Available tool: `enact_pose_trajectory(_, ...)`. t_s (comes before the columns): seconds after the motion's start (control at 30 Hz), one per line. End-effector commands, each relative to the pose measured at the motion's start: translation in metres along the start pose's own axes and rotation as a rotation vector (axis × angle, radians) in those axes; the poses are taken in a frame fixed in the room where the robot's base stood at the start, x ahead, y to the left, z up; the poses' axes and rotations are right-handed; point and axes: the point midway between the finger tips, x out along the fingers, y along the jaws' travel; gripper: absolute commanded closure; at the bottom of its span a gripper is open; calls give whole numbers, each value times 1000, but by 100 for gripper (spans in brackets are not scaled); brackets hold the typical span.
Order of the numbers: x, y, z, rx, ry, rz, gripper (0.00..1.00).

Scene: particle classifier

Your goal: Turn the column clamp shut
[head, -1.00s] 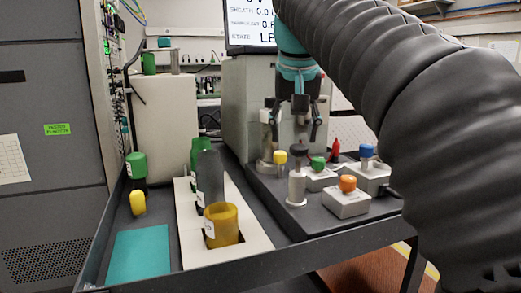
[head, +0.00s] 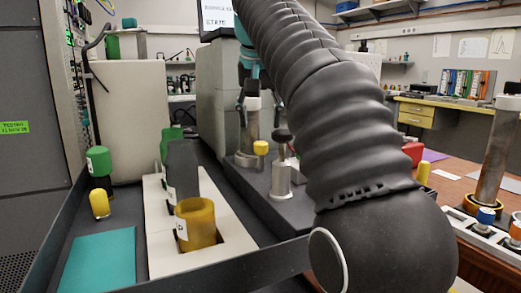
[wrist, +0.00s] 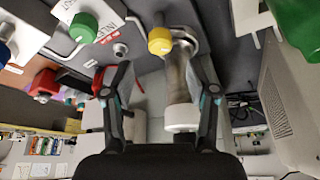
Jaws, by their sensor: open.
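The column (head: 252,132) is a grey upright cylinder with a pale cap on the dark deck. In the wrist view, the column (wrist: 177,78) ends in a white cap. A yellow knob (head: 260,147) sits beside its lower part, apparently on the clamp; it also shows in the wrist view (wrist: 159,41). How far the clamp is turned cannot be told. My gripper (wrist: 160,63) is open. Its fingers appear on either side of the column, nearer on the right, with the knob ahead between the tips; contact is not visible. In the head view my arm partly hides the gripper (head: 251,98).
A grey post with a dark knob (head: 281,178) stands close by. Green (wrist: 84,27) and red (wrist: 44,84) knobs are left in the wrist view. My arm hides much of the deck.

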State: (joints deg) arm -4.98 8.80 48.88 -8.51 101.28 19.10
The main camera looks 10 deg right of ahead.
Motion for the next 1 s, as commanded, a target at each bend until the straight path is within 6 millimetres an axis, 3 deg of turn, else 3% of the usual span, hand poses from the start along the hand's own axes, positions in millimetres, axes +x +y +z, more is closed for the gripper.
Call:
enact_pose_trajectory(0.1,26,0,2,0,-1,0,42)
enact_pose_trajectory(0.3,52,0,1,0,0,0,42)
enact_pose_trajectory(0.5,64,0,0,0,1,0,42)
enact_pose_trajectory(0.8,64,0,0,0,1,0,42)
enact_pose_trajectory(1.0,64,0,0,0,1,0,92)
